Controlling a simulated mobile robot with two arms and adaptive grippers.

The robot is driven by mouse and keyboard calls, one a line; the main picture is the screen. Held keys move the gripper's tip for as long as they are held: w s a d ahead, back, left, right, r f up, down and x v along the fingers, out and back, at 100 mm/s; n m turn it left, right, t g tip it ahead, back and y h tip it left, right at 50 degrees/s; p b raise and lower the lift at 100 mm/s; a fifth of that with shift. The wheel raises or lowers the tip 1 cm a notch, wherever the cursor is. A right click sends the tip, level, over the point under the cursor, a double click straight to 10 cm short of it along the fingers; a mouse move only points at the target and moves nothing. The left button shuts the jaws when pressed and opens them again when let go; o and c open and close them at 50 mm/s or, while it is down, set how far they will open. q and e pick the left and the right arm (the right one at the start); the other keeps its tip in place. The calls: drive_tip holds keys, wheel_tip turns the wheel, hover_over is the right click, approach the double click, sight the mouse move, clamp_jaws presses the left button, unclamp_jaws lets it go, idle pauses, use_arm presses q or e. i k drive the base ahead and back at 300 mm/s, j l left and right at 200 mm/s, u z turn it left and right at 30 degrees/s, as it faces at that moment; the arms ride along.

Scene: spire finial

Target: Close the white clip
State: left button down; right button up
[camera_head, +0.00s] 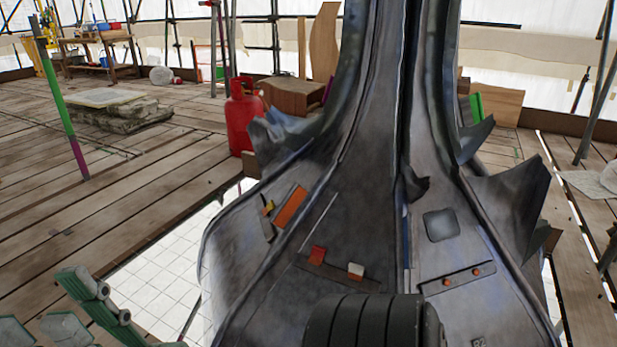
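The white clip (356,270) is a small pale block near the right end of a narrow dark strip (335,277) on the lower face of the grey metal spire (375,170). It is too small to tell whether it stands open or shut. A red-orange clip (317,255) sits to its left on the same strip.
A black ribbed cylinder (365,322) fills the bottom centre, just below the white clip. Torn metal flaps (515,200) jut out at the right. An orange piece (290,208) is on the spire's left face. A red gas bottle (243,118) stands behind left.

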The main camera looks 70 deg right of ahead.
sight(356, 272)
drive_tip(key=k+l+u, duration=0.15)
drive_tip(key=k+u, duration=0.45)
drive_tip(key=k, duration=0.2)
drive_tip(key=k+l+z, duration=0.1)
drive_tip(key=k+l, duration=0.3)
drive_tip(key=l, duration=0.2)
drive_tip(key=k+l+z, duration=0.25)
drive_tip(key=k+l, duration=0.15)
drive_tip(key=l, duration=0.25)
drive_tip(key=k+l+z, duration=0.1)
drive_tip(key=l, duration=0.3)
drive_tip(key=k, duration=0.1)
